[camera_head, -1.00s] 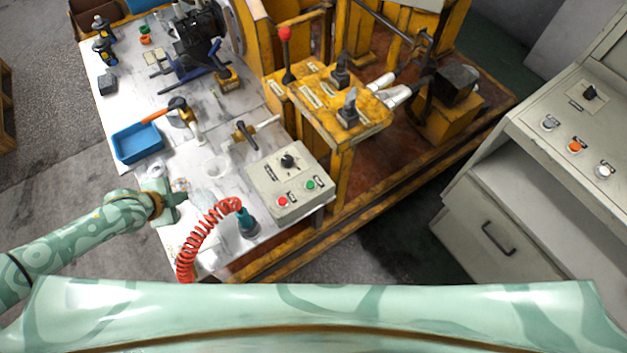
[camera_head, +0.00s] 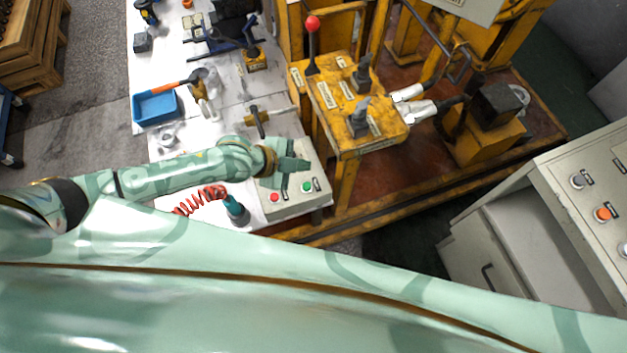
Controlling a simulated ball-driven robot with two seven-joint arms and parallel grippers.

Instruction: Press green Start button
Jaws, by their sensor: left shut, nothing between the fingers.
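The green Start button (camera_head: 307,186) is on the top face of a grey control box (camera_head: 315,170) at the table's right front corner. A red button (camera_head: 274,197) sits to its left on the same box. My left gripper (camera_head: 303,173) is over the box, shut and empty, its fingertips just behind the green button in the picture. I cannot tell whether it touches the box. The black knob of the box is hidden by the gripper. My right gripper is not in view.
A coiled red hose (camera_head: 203,198) with a teal nozzle (camera_head: 236,209) lies in front of my left arm. A blue tray (camera_head: 156,106) and tools are behind it. A yellow machine (camera_head: 352,115) with levers stands behind the box. A grey console (camera_head: 590,200) is at right.

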